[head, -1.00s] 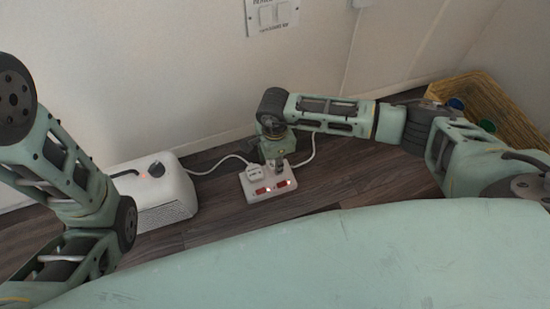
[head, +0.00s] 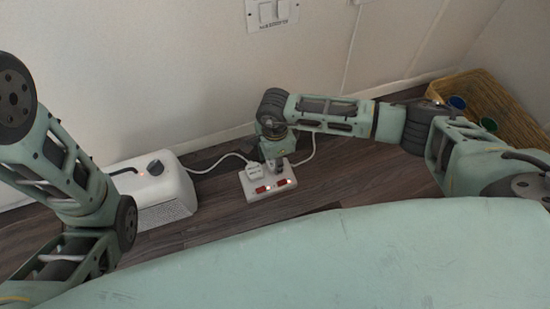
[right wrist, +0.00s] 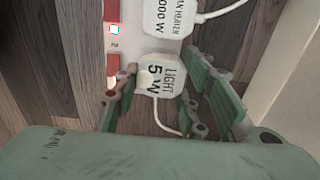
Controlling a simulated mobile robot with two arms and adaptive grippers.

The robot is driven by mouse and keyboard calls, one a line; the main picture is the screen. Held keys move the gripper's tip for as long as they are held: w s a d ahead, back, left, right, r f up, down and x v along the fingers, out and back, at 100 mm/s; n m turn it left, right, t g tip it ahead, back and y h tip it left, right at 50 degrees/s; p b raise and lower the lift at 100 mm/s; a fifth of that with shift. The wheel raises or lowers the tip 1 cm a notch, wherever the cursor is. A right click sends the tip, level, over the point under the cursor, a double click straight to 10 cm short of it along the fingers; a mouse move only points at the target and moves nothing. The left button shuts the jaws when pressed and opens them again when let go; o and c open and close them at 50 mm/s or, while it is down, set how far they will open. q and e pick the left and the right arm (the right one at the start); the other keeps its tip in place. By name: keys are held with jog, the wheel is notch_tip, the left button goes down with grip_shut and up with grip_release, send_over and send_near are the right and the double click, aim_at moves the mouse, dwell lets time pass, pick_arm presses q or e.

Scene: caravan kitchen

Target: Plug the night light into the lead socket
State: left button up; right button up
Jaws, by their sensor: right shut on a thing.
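The lead socket (head: 270,192) is a white block with red lit switches on the dark floor; it also shows in the right wrist view (right wrist: 114,47). My right gripper (head: 277,160) is over its far side, pointing down. In the right wrist view its fingers stand either side of a white plug (right wrist: 163,76) labelled "LIGHT 5 W" and are shut on it. This plug is at the block, near the switch marked 2. I cannot tell whether its pins are fully in. My left arm is at the left edge; its gripper is out of view.
A white plug (head: 255,169) labelled as a heater's sits in the block beside the light plug; its label shows in the wrist view (right wrist: 172,14). A white fan heater (head: 172,184) stands left. A wicker basket (head: 492,100) stands at the right. The wall is close behind.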

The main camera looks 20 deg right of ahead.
jog(key=shift+f+b, duration=0.35)
jog(key=shift+f, duration=0.25)
jog(key=o, duration=1.2)
jog(key=shift+o, duration=0.2)
notch_tip(320, 180, up, 12)
